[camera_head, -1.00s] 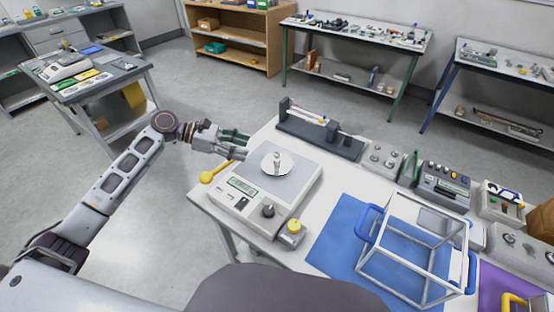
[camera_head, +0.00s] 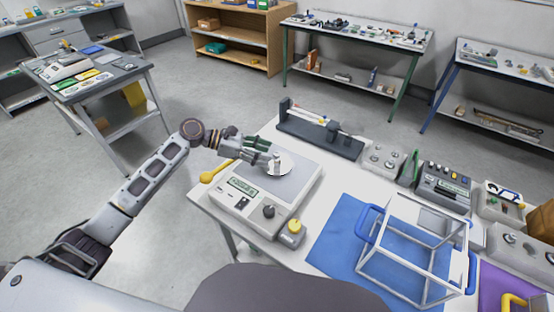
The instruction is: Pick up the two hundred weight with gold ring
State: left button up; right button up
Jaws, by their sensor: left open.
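My left gripper (camera_head: 267,151) reaches in from the left, over the scale's top plate. Its fingers are open, with their tips right beside the weight; I cannot tell whether they touch it or are around it. The fingers cover part of the pan's left side. My right gripper is out of view.
A yellow-handled spoon (camera_head: 217,170) lies left of the scale, and a yellow-topped block (camera_head: 292,233) stands at its front right corner. A grey rail device (camera_head: 318,135) is behind it. A white wire-frame box (camera_head: 405,282) with blue handles stands on a blue mat (camera_head: 340,233).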

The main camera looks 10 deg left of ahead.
aim_at(277, 153)
pick_arm(q)
jog(key=shift+d, duration=0.1)
jog(key=shift+w+x, duration=0.1)
jog(key=shift+x, duration=1.2)
jog(key=shift+w+x, duration=0.15)
jog(key=shift+x, duration=1.1)
jog(key=shift+f, duration=0.1)
jog(key=shift+c, duration=0.2)
grip_shut()
